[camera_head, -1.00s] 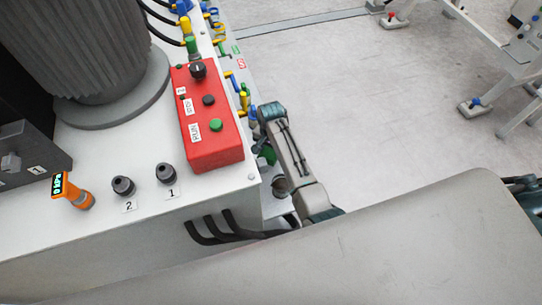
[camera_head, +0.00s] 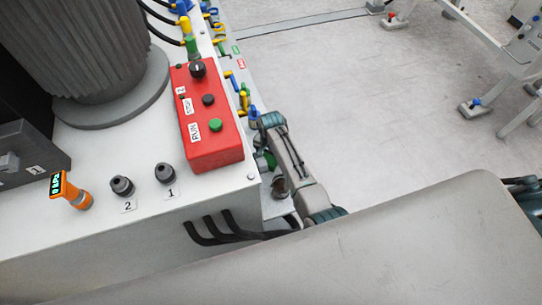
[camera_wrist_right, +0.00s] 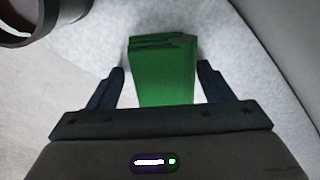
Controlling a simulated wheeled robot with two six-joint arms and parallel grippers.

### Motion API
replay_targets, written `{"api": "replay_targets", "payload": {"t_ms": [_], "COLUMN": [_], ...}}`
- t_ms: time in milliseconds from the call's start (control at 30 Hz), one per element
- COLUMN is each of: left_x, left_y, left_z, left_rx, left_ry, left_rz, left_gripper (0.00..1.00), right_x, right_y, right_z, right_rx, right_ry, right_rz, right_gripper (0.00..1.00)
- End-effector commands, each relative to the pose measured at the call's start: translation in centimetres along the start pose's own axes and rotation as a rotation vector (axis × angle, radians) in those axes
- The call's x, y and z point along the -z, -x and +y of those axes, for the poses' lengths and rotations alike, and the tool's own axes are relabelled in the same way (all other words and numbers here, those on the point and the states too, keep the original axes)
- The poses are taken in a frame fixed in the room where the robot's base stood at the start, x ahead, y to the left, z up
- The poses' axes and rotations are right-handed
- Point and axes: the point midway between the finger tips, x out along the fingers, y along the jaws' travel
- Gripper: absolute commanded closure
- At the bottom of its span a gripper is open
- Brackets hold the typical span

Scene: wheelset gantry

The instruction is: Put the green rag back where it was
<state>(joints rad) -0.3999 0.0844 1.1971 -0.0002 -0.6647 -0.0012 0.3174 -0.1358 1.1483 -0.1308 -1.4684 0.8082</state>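The green rag (camera_wrist_right: 163,75) shows in the right wrist view as a folded green block. It lies between the two dark fingers of my right gripper (camera_wrist_right: 162,70), with a narrow gap visible on each side. The fingers are apart and do not appear to press on the rag. In the head view my right arm reaches down beside the machine's right side. Its gripper is mostly hidden there, and a small patch of green (camera_head: 270,159) shows beside the arm. My left gripper is not in view.
A red control box (camera_head: 207,120) sits on the white machine top (camera_head: 95,165), near the arm. Black cables (camera_head: 210,230) hang from the machine's front. A dark round rim (camera_wrist_right: 30,25) stands at upper left in the wrist view. Open floor (camera_head: 370,110) lies to the right.

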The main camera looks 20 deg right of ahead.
Motion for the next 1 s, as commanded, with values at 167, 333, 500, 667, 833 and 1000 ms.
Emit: {"api": "replay_targets", "payload": {"t_ms": [167, 333, 500, 667, 833, 1000], "left_x": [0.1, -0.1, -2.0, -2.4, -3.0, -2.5], "left_y": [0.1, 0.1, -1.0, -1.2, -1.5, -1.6], "left_z": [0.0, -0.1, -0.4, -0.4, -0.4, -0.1], "left_rx": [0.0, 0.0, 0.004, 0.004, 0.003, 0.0], "left_ry": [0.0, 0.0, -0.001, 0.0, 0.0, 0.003], "left_rz": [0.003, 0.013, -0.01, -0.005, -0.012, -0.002], "left_gripper": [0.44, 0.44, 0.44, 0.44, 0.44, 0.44], "right_x": [0.0, 0.0, 0.0, 0.0, 0.1, 0.0], "right_y": [0.3, 2.6, 6.4, 9.6, 11.7, 12.3], "right_z": [0.0, -0.1, -0.1, -0.1, -0.1, -0.1], "right_rx": [0.0, 0.002, 0.003, 0.002, 0.001, 0.0], "right_ry": [0.0, 0.0, -0.001, 0.0, 0.0, 0.0], "right_rz": [0.0, 0.001, 0.002, 0.002, 0.001, 0.0], "right_gripper": [0.26, 0.26, 0.26, 0.26, 0.26, 0.26]}}
